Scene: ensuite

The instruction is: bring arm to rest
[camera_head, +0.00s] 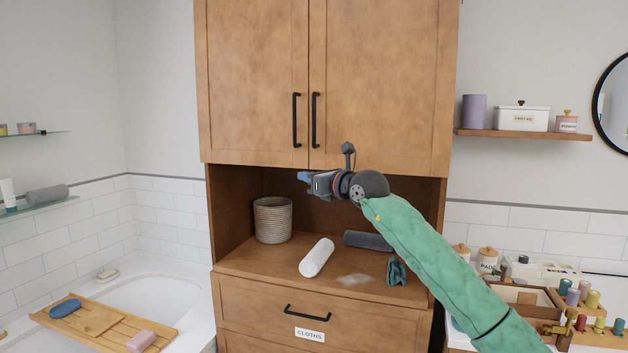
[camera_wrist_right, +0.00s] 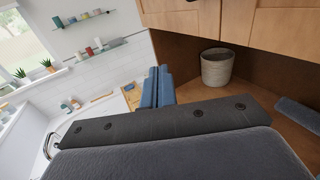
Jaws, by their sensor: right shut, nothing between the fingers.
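My right arm (camera_head: 440,255), in a green sleeve, reaches in from the lower right of the head view. Its gripper (camera_head: 305,178) is in front of the cabinet's open niche, just below the upper doors, pointing left. The blue fingers (camera_wrist_right: 157,88) show closed together in the right wrist view, with nothing between them. My left gripper is in neither view.
The wooden cabinet (camera_head: 225,265) holds a woven basket (camera_head: 273,220), a white roll (camera_head: 317,257), a dark grey roll (camera_head: 368,240) and a crumpled teal cloth (camera_head: 396,272). A bathtub with a wooden tray (camera_head: 95,322) is left. A cluttered counter with a wooden box (camera_head: 520,296) is right.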

